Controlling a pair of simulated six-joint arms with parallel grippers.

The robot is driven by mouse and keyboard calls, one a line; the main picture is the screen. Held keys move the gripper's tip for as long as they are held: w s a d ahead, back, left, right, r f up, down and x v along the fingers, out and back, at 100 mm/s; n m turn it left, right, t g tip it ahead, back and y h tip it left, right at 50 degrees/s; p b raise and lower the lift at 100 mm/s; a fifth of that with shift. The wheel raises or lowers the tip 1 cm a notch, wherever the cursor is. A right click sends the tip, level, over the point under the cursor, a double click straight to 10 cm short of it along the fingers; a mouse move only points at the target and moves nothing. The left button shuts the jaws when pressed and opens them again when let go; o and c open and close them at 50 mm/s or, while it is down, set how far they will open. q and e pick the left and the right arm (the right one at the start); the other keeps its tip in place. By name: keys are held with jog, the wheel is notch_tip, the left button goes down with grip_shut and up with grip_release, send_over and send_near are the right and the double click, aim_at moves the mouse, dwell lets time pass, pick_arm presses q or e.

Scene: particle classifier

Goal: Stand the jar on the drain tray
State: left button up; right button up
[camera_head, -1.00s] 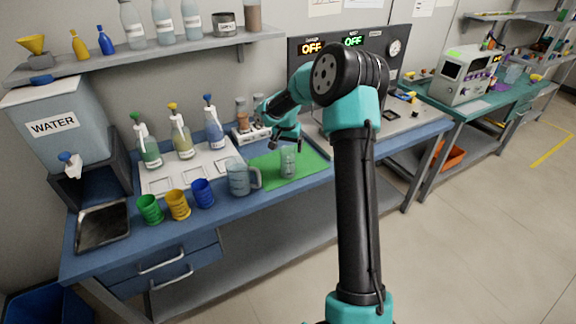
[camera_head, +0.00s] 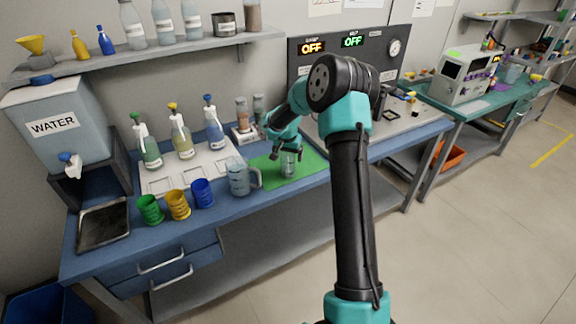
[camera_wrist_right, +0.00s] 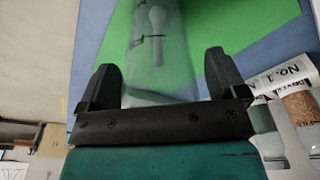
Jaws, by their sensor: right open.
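The jar (camera_head: 289,168) is clear, with dark markings, and stands upright on the green mat. In the right wrist view the jar (camera_wrist_right: 162,50) lies between the two black fingers, with a gap on each side. My right gripper (camera_head: 288,152) is open, down at the jar's upper part, and partly covers it. It also shows in the wrist view (camera_wrist_right: 158,75). The drain tray seems to be the dark shallow metal tray (camera_head: 104,226) in front of the water tank at the bench's left end; it is empty. My left gripper is not in view.
A clear handled jug (camera_head: 239,180) stands just left of the green mat (camera_head: 313,161). Green (camera_head: 150,210), yellow (camera_head: 178,205) and blue (camera_head: 203,194) cups line the front edge. Several pump bottles stand behind. A vial rack (camera_head: 248,133) is behind the gripper.

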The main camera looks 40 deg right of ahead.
jog(key=shift+c, duration=0.5)
jog(key=c, duration=1.3)
jog(key=shift+r, duration=0.15)
jog(key=shift+r, duration=1.6)
jog(key=s+a, duration=0.3)
jog(key=a, duration=0.1)
jog(key=s+a+r, duration=0.1)
jog(key=s+a, duration=0.2)
jog(key=s, duration=0.1)
jog(key=s+a, duration=0.4)
jog(key=shift+a+r, duration=0.25)
jog(key=shift+a, duration=0.05)
